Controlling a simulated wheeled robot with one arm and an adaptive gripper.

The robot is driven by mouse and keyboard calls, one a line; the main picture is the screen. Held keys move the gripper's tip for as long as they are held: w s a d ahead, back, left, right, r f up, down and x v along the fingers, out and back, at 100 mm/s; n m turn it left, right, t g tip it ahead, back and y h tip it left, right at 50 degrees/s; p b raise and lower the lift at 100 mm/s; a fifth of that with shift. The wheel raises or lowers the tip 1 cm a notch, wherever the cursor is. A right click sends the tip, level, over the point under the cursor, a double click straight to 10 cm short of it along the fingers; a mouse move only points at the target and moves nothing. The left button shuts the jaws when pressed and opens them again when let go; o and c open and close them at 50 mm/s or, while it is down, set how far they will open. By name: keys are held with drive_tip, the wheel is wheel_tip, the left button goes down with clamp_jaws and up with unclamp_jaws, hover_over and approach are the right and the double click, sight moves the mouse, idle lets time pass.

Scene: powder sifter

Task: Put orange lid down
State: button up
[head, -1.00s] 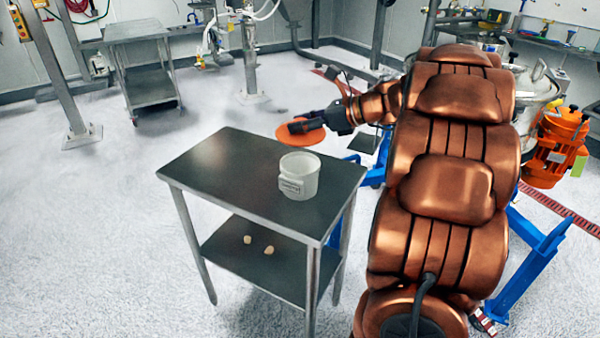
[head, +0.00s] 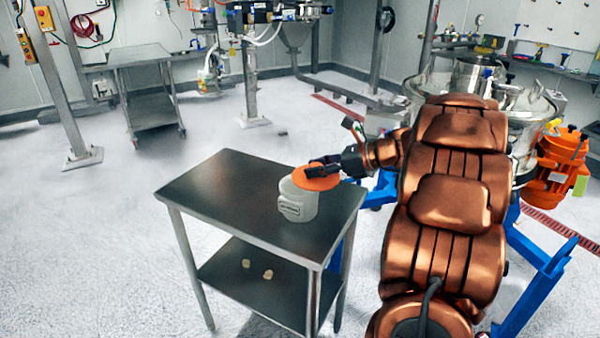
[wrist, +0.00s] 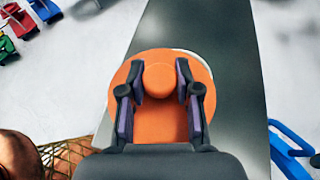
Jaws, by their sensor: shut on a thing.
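The orange lid (head: 318,182) is a round disc with a raised knob. My gripper (head: 324,165) is shut on it, with a finger on each side of the knob in the wrist view (wrist: 158,78). The lid is over the top of a white labelled tub (head: 296,207) on the steel table (head: 215,185). It covers much of the tub's opening. I cannot tell whether the lid touches the rim. In the wrist view, a pale edge of the tub (wrist: 192,56) shows past the lid (wrist: 160,115).
The tabletop is clear to the left of the tub. Small pale pieces (head: 267,274) lie on its lower shelf. Blue frames and an orange motor (head: 560,165) stand at the right. Another steel cart (head: 143,90) stands far back left.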

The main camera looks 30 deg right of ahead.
sight(302, 169)
drive_tip(key=w, duration=0.3)
drive_tip(key=w+a, duration=0.1)
drive_tip(key=w, duration=0.1)
drive_tip(key=shift+a+f, duration=0.1)
drive_tip(key=shift+f, duration=0.15)
drive_tip(key=shift+w+a+f, duration=0.1)
drive_tip(key=shift+w+f, duration=0.15)
drive_tip(key=shift+w, duration=0.1)
drive_tip(key=shift+f, duration=1.55)
drive_tip(key=o, duration=0.9)
drive_tip(key=shift+c, duration=0.2)
drive_tip(key=shift+s+d+r, duration=0.15)
drive_tip(key=shift+s+d, duration=0.1)
drive_tip(key=v, duration=1.1)
drive_tip(key=shift+s, duration=0.2)
